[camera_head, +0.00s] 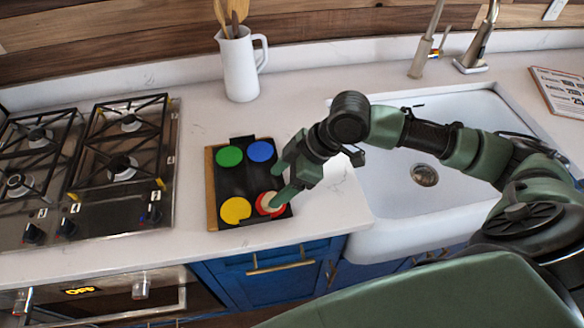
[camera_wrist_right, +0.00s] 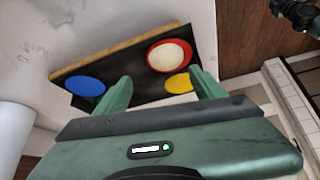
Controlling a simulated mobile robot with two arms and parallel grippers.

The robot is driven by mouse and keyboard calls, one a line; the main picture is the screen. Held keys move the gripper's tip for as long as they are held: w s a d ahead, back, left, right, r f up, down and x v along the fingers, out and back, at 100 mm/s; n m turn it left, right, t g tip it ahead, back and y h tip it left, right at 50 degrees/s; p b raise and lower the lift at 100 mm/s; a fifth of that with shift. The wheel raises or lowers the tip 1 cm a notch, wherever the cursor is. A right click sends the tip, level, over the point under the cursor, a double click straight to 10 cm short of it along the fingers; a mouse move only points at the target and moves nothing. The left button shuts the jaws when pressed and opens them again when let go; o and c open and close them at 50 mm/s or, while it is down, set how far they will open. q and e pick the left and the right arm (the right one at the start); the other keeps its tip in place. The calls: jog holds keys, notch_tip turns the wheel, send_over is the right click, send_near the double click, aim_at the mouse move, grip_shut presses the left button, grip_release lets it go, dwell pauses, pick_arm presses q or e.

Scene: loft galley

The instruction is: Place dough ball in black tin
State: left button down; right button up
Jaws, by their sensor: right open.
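The black tin (camera_head: 236,182) is a flat dark tray on the counter, with four round coloured spots. The pale dough ball (camera_head: 267,203) is over the red spot at the tin's front right corner; in the right wrist view, the dough ball (camera_wrist_right: 166,55) shows whole, inside the red ring (camera_wrist_right: 153,68). My right gripper (camera_head: 276,182) is open and empty, reaching over the tin's right side from the right. One finger partly overlaps the dough ball in the head view; whether they touch, I cannot tell. My left gripper is out of view.
Green (camera_head: 229,156), blue (camera_head: 260,151) and yellow (camera_head: 236,210) spots mark the tin. A wooden board (camera_head: 211,190) edges its left side. The gas hob (camera_head: 110,160) is left, a white jug (camera_head: 239,65) behind, and the sink (camera_head: 420,215) right.

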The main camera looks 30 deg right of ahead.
jog(key=v, duration=0.7)
jog(key=shift+r, duration=0.2)
jog(key=shift+s+a, duration=0.1)
